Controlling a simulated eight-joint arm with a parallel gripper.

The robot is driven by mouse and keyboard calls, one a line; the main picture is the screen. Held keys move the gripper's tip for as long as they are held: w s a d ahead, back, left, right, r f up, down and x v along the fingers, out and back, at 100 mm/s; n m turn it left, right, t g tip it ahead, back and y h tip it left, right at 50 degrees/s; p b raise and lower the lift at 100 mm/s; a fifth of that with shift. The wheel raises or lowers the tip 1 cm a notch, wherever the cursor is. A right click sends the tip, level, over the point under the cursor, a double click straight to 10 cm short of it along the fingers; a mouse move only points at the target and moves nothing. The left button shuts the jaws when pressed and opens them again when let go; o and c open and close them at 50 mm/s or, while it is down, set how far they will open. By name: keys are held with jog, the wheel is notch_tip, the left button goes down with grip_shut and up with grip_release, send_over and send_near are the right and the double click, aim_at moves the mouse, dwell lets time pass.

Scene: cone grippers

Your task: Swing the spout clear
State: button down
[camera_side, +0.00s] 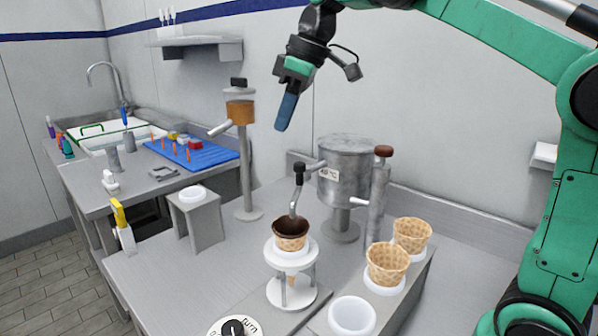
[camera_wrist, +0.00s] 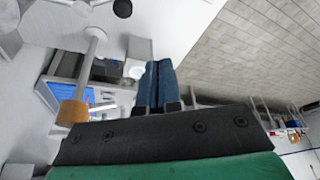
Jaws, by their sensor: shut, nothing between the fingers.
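The spout (camera_side: 293,206) is a thin metal pipe with a black knob (camera_side: 299,172). It comes off the left side of a grey metal tank (camera_side: 345,160) labelled 40 °C. Its lower end reaches down to the mouth of a waffle cone (camera_side: 291,237), which looks dark brown inside. The cone sits upright in a white ring stand (camera_side: 292,258). My gripper (camera_side: 282,126) has blue fingers and is shut and empty, high above the spout and a little to its left. In the wrist view its fingers (camera_wrist: 158,66) lie together; I cannot make out the spout there.
Two empty cones (camera_side: 387,262) (camera_side: 412,234) stand in holders at the right, behind an empty white holder (camera_side: 352,316). A post with an orange-banded dispenser (camera_side: 240,110) rises left of my gripper. A dial (camera_side: 235,326) is at the front. A blue tray (camera_side: 195,152) lies on the left counter.

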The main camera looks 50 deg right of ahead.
aim_at(299, 185)
jog(key=shift+f, duration=0.1)
jog(key=shift+s+f, duration=0.1)
jog(key=shift+f, duration=5.15)
